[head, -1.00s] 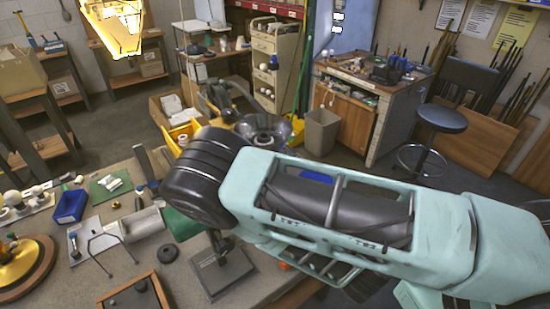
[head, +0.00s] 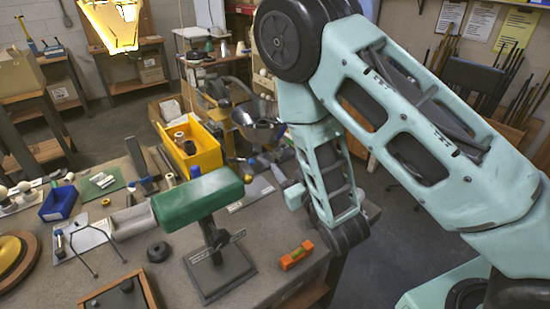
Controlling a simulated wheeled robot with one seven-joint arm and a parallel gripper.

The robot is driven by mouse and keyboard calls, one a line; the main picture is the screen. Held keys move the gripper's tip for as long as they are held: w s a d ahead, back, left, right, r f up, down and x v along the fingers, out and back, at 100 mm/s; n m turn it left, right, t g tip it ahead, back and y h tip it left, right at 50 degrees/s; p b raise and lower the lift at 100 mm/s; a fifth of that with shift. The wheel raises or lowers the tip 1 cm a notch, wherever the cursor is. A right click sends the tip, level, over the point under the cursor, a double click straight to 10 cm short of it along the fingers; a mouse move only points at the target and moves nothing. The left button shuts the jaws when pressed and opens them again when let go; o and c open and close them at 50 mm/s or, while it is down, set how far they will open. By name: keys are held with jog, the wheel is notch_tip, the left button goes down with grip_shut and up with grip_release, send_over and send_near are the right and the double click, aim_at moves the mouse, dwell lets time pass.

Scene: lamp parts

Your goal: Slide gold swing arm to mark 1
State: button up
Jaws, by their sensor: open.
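I cannot make out a gold swing arm or a mark 1 for certain. A green lamp shade (head: 197,199) sits on a dark upright stand (head: 219,272) with a flat base on the bench. A small pale label strip (head: 216,246) crosses the stand's post, and its writing is too small to read. A round gold piece (head: 10,254) lies on a wooden disc at the left edge, partly cut off. My arm hangs down to the right of the green lamp, apart from it. My gripper cannot be made out.
A yellow bin (head: 193,149) with parts stands at the bench's back, near a shiny metal bowl-shaped shade (head: 258,120). An orange level (head: 297,255) lies near the right edge. A blue bin (head: 58,204) and a black disc (head: 158,252) are left of the lamp.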

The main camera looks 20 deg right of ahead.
aim_at(275, 146)
jog(key=w+b, duration=0.2)
jog(key=b, duration=0.2)
jog(key=w+b, duration=0.1)
jog(key=b, duration=0.3)
jog(key=w+b, duration=0.2)
jog(key=b, duration=0.3)
jog(key=shift+w+a+f, duration=0.2)
jog(key=shift+w+a, duration=0.1)
jog(key=shift+a, duration=0.05)
jog(key=shift+w+a+r+p, duration=0.1)
jog(key=shift+w+r+p, duration=0.05)
jog(key=shift+w+p, duration=0.3)
jog(key=shift+w+a+r+p, duration=0.1)
jog(key=shift+w+p, duration=0.15)
jog(key=shift+w, duration=0.75)
